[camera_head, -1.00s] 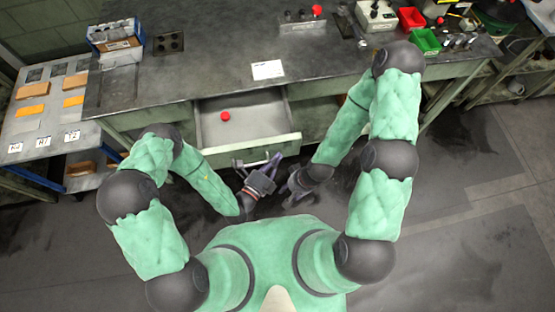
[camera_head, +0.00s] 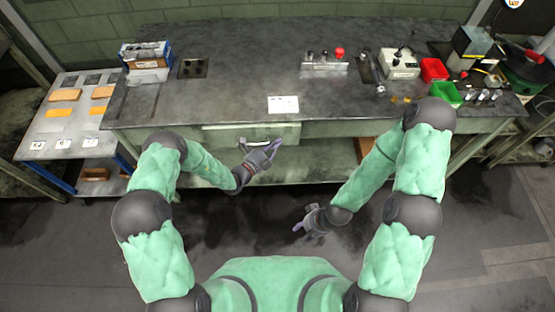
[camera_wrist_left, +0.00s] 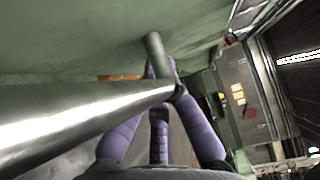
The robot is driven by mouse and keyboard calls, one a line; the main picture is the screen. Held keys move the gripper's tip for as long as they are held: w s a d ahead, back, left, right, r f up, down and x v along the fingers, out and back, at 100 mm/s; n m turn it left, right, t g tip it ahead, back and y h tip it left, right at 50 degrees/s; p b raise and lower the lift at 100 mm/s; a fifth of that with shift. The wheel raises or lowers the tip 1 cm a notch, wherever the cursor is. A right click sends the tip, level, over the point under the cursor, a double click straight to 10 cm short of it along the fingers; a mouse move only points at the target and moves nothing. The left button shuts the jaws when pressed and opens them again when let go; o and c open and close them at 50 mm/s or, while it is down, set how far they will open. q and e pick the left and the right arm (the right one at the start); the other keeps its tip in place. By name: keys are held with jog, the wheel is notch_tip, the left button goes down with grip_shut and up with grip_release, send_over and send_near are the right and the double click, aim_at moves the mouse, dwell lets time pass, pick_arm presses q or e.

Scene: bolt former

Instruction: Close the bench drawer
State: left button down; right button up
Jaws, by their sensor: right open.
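The bench drawer (camera_head: 225,135) sits in the bench front at left of centre. Its front looks level with the bench and its inside is hidden. Its metal handle (camera_head: 252,143) also crosses the left wrist view as a shiny bar (camera_wrist_left: 90,115). My left gripper (camera_head: 274,148) is at the drawer front by the handle. In the left wrist view its purple fingers (camera_wrist_left: 160,125) lie close behind the bar and partly hidden by it. I cannot tell whether they grip it. My right gripper (camera_head: 303,226) is open and empty, low over the floor in front of the bench.
The bench top (camera_head: 230,95) carries a paper sheet (camera_head: 283,104), a blue box (camera_head: 146,54), red bins (camera_head: 433,69) and green bins (camera_head: 445,94). A side table (camera_head: 70,120) stands at the left. The floor before the bench is clear.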

aim_at(274, 138)
pick_arm(q)
jog(key=shift+w+b, duration=0.35)
jog(key=shift+w, duration=1.25)
jog(key=shift+w+a, duration=0.1)
pick_arm(e)
jog(key=shift+f, duration=0.5)
pick_arm(q)
jog(key=shift+r, duration=0.1)
